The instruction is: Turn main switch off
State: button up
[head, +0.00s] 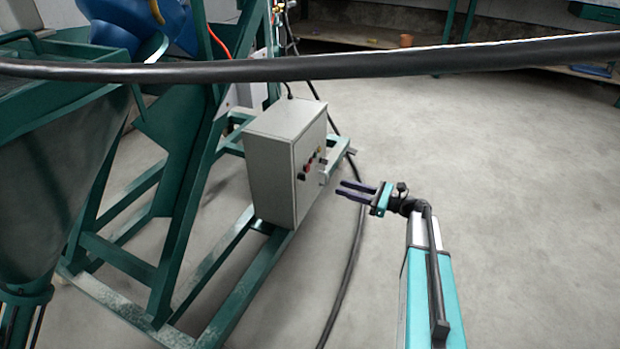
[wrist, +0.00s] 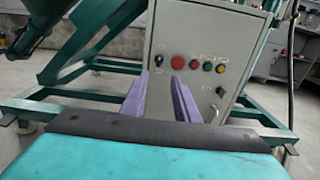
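A grey control box (head: 285,160) stands on a green frame, its panel facing my gripper. A dark fitting (wrist: 220,91) sits lower right. No readable label shows which is the main switch. My gripper (head: 343,189) is open and empty, its two purple fingers (wrist: 160,80) pointing at the panel with a gap before it. The fingers cover part of the panel's lower area.
A thick black hose (head: 400,60) crosses the head view above the box. A black cable (head: 352,255) runs down to the floor by the box. Green frame beams (head: 240,290) surround the box's base. The concrete floor (head: 520,180) to the right is clear.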

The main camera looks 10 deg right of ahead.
aim_at(302, 177)
jog(key=shift+a, duration=0.15)
jog(key=b+x, duration=0.4)
jog(key=x, duration=0.9)
jog(key=shift+w+a, duration=0.25)
jog(key=shift+a, duration=0.05)
jog(key=shift+c, duration=0.4)
grip_shut()
